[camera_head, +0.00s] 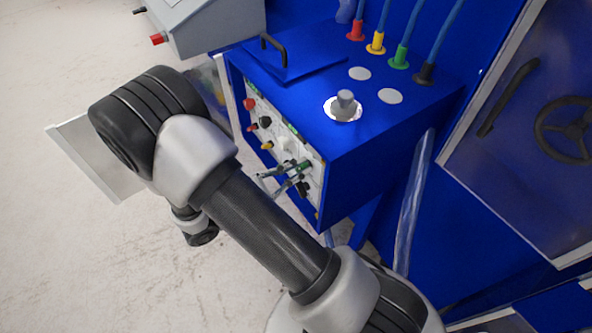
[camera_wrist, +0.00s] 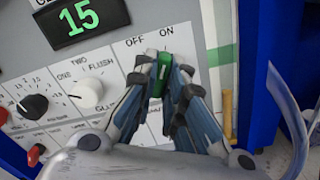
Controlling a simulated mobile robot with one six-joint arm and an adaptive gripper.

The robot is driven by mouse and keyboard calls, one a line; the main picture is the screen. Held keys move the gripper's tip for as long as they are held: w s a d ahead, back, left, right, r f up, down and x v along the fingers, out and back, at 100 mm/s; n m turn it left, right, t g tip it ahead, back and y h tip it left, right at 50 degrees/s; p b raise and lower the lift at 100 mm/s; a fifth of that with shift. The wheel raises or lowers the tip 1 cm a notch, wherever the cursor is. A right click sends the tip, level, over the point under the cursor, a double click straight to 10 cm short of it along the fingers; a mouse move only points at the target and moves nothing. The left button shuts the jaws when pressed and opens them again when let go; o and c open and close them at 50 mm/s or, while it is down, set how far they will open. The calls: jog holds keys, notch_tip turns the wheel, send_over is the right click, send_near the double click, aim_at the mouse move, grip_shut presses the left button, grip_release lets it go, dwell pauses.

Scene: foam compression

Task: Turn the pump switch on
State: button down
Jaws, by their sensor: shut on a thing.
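The green pump switch (camera_wrist: 164,62) is on the white control panel, under the printed words OFF and ON. Its visible top is nearer the word ON in the wrist view; the rest is partly hidden by the fingers, so I cannot tell its exact setting. My gripper (camera_wrist: 165,72) is shut on it, with one blue-grey finger on each side.
A white knob (camera_wrist: 88,92), a black knob (camera_wrist: 33,106) and a red knob (camera_wrist: 36,154) are left of the switch. A green display (camera_wrist: 79,17) reads 15. Several coloured hose fittings stand on the blue machine (camera_head: 300,107). Open floor (camera_head: 60,240) lies at left.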

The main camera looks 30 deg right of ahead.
dwell(0.3)
jog(key=c, duration=1.7)
grip_release()
jog(key=shift+o, duration=0.2)
jog(key=a, duration=1.2)
jog(key=shift+s, duration=0.2)
